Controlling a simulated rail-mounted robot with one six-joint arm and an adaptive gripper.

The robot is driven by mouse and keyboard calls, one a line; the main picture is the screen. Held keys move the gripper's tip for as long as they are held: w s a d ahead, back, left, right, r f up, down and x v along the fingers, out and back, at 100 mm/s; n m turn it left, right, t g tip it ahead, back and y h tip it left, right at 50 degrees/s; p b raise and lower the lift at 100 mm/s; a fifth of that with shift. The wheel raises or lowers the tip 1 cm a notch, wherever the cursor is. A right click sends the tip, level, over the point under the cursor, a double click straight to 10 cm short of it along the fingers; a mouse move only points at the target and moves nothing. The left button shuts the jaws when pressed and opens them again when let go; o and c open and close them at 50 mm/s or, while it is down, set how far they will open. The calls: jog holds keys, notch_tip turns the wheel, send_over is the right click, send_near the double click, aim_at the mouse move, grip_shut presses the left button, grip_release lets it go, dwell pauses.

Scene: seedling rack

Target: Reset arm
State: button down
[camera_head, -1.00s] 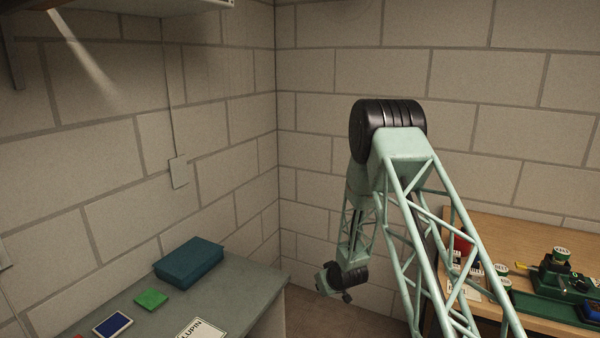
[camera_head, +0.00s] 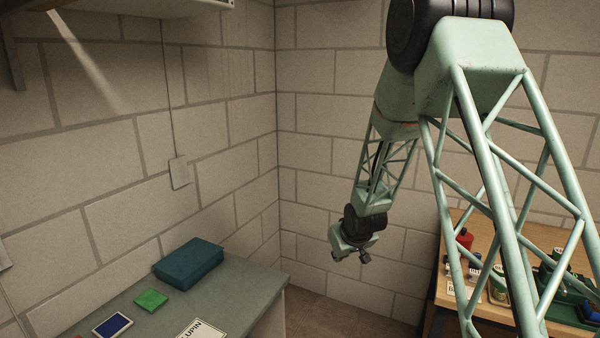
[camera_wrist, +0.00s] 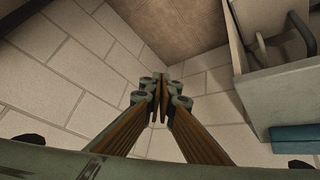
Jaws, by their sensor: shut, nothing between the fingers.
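My gripper (camera_wrist: 160,94) shows in the wrist view with its two fingers together, shut and empty. In the head view, the wrist end of my arm hangs in the gap between the grey-green bench and the wooden table, in front of the block wall. The gripper (camera_head: 364,257) is small there, at the lower end of the wrist, and touches nothing that I can see. My arm's elbow and lattice link fill the right of the head view and hide part of the wooden table.
The grey-green bench (camera_head: 240,277) at left bears a teal box (camera_head: 188,262), a green block (camera_head: 151,300), a blue-topped pad (camera_head: 112,325) and a LUPIN card (camera_head: 200,331). The wooden table (camera_head: 450,232) at right bears a red pot (camera_head: 464,238) and green equipment. Floor between them is clear.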

jog(key=s+d+r+m+g+h, duration=0.1)
jog(key=s+d+r, duration=0.2)
jog(key=s+r, duration=1)
jog(key=s+d+r+m+g, duration=0.1)
jog(key=s+d+r, duration=0.2)
jog(key=s+r, duration=0.95)
jog(key=s+r+m, duration=0.1)
jog(key=s+r, duration=0.2)
jog(key=s, duration=1.5)
jog(key=s+d+r+m+g, duration=0.1)
jog(key=s+r, duration=0.2)
jog(key=s, duration=1.5)
jog(key=shift+s+d, duration=0.3)
jog(key=shift+f+b, duration=1.05)
